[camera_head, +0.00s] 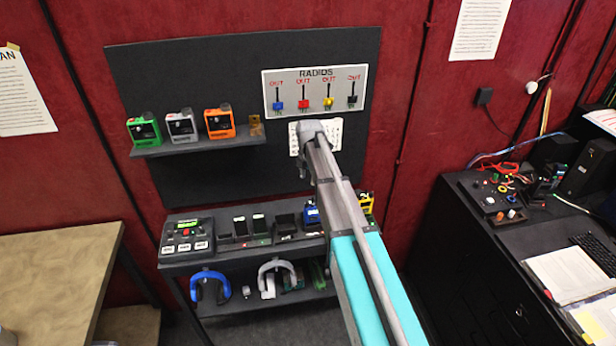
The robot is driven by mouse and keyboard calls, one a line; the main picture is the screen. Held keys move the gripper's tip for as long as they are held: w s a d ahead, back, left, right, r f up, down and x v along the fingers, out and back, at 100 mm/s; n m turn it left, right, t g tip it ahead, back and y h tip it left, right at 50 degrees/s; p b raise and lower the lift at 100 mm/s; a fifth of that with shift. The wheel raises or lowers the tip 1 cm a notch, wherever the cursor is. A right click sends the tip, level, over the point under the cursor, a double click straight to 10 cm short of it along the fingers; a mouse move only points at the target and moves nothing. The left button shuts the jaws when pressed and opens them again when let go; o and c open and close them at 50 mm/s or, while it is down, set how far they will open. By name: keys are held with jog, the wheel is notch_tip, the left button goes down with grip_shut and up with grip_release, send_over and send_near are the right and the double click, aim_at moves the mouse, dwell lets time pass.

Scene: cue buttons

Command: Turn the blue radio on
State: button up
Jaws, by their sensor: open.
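The blue radio (312,214) stands upright on the top of the lower shelf unit, just left of my arm, which hides part of the shelf beside it. It is small in view; I cannot make out its switch or whether it is on. My gripper (302,170) is at the end of my arm, in front of the wall board and above the blue radio, apart from it. It is open, appears empty, and is small and partly hidden by my wrist.
Green, grey and orange devices stand on the upper shelf (200,147). A yellow radio (366,203) stands right of my arm. A button box (188,236) and dark chargers share the lower shelf. A wooden table (60,270) is left; a cluttered black desk (480,240) is right.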

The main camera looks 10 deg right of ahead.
jog(key=s+f+m+b, duration=0.5)
jog(key=f+b, duration=0.7)
jog(key=s+f+m+b, duration=0.4)
jog(key=s+f+b, duration=0.2)
jog(key=f+b, duration=0.7)
jog(key=s+f+m+b, duration=0.5)
jog(key=s+f+b, duration=0.1)
jog(key=f+b, duration=0.6)
jog(key=shift+s+a+f+m+b, duration=0.2)
jog(key=shift+f+m+b, duration=0.15)
jog(key=shift+f, duration=0.35)
dwell(0.4)
dwell(0.5)
jog(key=s+r+m+p, duration=0.3)
jog(key=s+r+m, duration=0.1)
jog(key=s+m, duration=0.35)
jog(key=w+r+n+p, duration=0.9)
jog(key=w+r+p, duration=0.4)
jog(key=r+p, duration=0.4)
jog(key=w+r+n+p, duration=1)
jog(key=w+r+p, duration=0.3)
jog(key=r+p, duration=0.5)
jog(key=shift+r+p, duration=0.2)
jog(key=shift+p, duration=0.4)
